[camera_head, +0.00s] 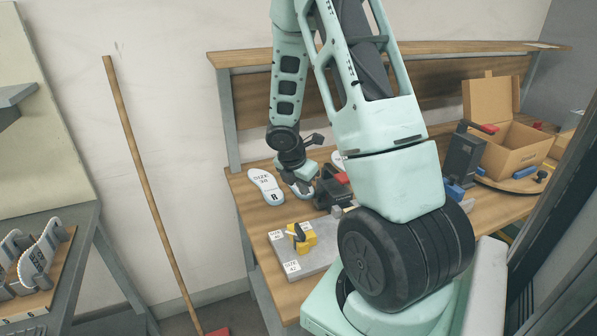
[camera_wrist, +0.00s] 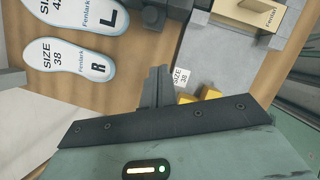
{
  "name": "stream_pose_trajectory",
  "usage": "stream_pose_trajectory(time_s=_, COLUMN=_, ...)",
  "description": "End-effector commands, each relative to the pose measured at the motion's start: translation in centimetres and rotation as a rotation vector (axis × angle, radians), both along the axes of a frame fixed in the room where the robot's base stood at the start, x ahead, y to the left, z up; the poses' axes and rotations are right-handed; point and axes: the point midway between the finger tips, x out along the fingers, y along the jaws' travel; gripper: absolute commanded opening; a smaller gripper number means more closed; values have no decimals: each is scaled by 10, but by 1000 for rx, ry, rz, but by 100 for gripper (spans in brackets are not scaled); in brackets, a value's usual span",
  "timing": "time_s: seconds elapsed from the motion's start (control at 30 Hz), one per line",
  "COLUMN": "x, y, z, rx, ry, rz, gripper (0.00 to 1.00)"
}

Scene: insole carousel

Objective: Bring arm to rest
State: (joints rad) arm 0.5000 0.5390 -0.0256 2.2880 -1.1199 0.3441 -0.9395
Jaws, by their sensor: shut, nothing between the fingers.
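My gripper (camera_head: 303,187) is at the end of my arm, low over the wooden workbench (camera_head: 245,200). In the wrist view its dark fingers (camera_wrist: 158,84) are together, with nothing between them. A white insole (camera_head: 266,186) marked size 38 R lies on the bench just left of my gripper. It also shows in the wrist view (camera_wrist: 68,61), beside a second insole (camera_wrist: 85,13) marked L. Both lie flat, apart from the fingers. My arm hides part of the bench.
A grey plate (camera_head: 318,258) with a yellow clamp (camera_head: 301,238) and size labels is at the bench's front. An open cardboard box (camera_head: 515,147) stands at right. A rack of insoles (camera_head: 42,262) sits at left. A wooden broom handle (camera_head: 145,185) leans on the wall.

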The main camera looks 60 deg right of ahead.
Motion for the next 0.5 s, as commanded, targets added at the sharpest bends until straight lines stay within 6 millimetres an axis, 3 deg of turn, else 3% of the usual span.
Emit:
stream_pose_trajectory(time_s=0.03, x=1, y=3, z=14, rx=-1, ry=-3, rz=-1, gripper=0)
stream_pose_trajectory(time_s=0.2, x=2, y=13, z=37, rx=0, ry=-3, rz=0, gripper=0)
stream_pose_trajectory(time_s=0.5, x=2, y=19, z=50, rx=1, ry=0, rz=1, gripper=0)
